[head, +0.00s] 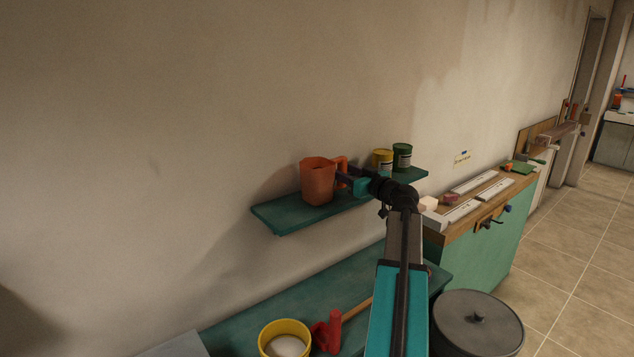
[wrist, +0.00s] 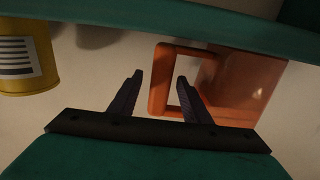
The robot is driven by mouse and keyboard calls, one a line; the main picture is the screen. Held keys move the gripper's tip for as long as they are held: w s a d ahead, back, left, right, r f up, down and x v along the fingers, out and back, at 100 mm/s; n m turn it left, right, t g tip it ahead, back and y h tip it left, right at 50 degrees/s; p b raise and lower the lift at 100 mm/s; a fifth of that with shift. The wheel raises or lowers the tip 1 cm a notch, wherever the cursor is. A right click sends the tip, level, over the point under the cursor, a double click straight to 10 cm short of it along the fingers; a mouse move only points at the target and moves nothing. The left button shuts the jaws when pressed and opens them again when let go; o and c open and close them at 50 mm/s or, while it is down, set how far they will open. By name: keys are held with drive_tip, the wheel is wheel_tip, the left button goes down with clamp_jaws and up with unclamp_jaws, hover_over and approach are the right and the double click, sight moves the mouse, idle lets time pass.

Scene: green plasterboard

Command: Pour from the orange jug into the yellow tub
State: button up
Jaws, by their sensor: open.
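The orange jug (head: 317,183) stands upright on the teal wall shelf, its handle (head: 342,163) facing right. In the wrist view, which looks upside down, the jug (wrist: 236,85) is at the right with its square handle (wrist: 158,85). My gripper (head: 345,177) is at the handle side of the jug. Its two fingers (wrist: 158,82) are open, and the handle's outer bar appears between them; the right finger overlaps the handle's opening. I cannot tell whether they touch. The yellow tub (head: 285,323) stands on the lower teal bench, with something pale inside.
A yellow can (head: 383,159) and a green can (head: 402,156) stand on the shelf (head: 280,217) behind my arm. A red object (head: 328,333) with a wooden handle lies beside the tub. A grey lidded bin (head: 476,325) and a workbench (head: 480,240) are at the right.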

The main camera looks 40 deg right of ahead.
sight(346, 161)
clamp_jaws()
drive_tip(key=shift+r, duration=0.2)
idle(0.3)
drive_tip(key=shift+r+b, duration=1)
drive_tip(key=shift+r, duration=0.45)
drive_tip(key=s+a+r+b, duration=0.1)
drive_tip(key=s+a+b, duration=0.1)
drive_tip(key=s, duration=0.5)
drive_tip(key=s+a+b, duration=0.3)
drive_tip(key=s, duration=0.5)
drive_tip(key=shift+a+r, duration=0.25)
drive_tip(key=shift+r, duration=0.15)
drive_tip(key=c, duration=0.8)
unclamp_jaws()
clamp_jaws()
